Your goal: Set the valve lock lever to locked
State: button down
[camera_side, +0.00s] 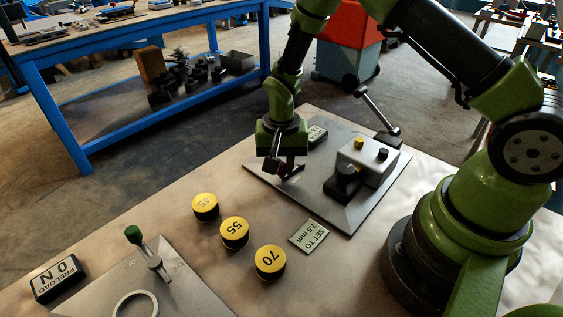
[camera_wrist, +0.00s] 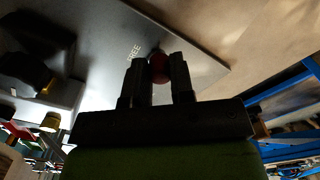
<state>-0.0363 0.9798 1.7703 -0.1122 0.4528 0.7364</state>
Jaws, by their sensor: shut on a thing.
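My gripper (camera_side: 287,172) points down at the left part of a grey metal plate (camera_side: 330,212) in the side view. In the wrist view my gripper's two fingers (camera_wrist: 157,72) are shut on a dark red knob (camera_wrist: 159,66), which I take to be the end of the valve lock lever. The lever's shaft and pivot are hidden. The word FREE, partly shaded, is printed on the plate beside the knob in the wrist view. No LOCKED mark can be made out.
On the same plate stand a grey block (camera_side: 367,160) with yellow and black knobs, and a tilted black-knobbed lever (camera_side: 376,109). Yellow-topped discs (camera_side: 235,230), a SET TO 7.5 mm sign (camera_side: 308,236), a green-knobbed lever (camera_side: 134,235) and a PRELOAD block (camera_side: 58,279) lie nearer.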

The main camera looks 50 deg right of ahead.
jog(key=shift+w, duration=0.15)
jog(key=m, duration=0.1)
jog(key=w+m, duration=0.1)
jog(key=m, duration=0.1)
jog(key=w+m, duration=0.1)
jog(key=shift+w+d+m, duration=0.1)
jog(key=shift+d+m, duration=0.2)
jog(key=shift+m, duration=0.1)
jog(key=m, duration=0.1)
jog(key=w+d+m, duration=0.1)
jog(key=m, duration=0.1)
jog(key=shift+w+d+m, duration=0.1)
jog(key=shift+w+m, duration=0.2)
jog(key=d+m, duration=0.1)
jog(key=m, duration=0.1)
jog(key=w+d+m, duration=0.1)
jog(key=m, duration=0.1)
jog(key=shift+w, duration=0.2)
jog(key=shift+w+d+m, duration=0.15)
jog(key=shift+d+m, duration=0.35)
jog(key=shift+m, duration=0.55)
jog(key=shift+w+d+m, duration=0.1)
jog(key=shift+d+m, duration=0.35)
jog(key=shift+m, duration=0.6)
jog(key=c, duration=1)
grip_release()
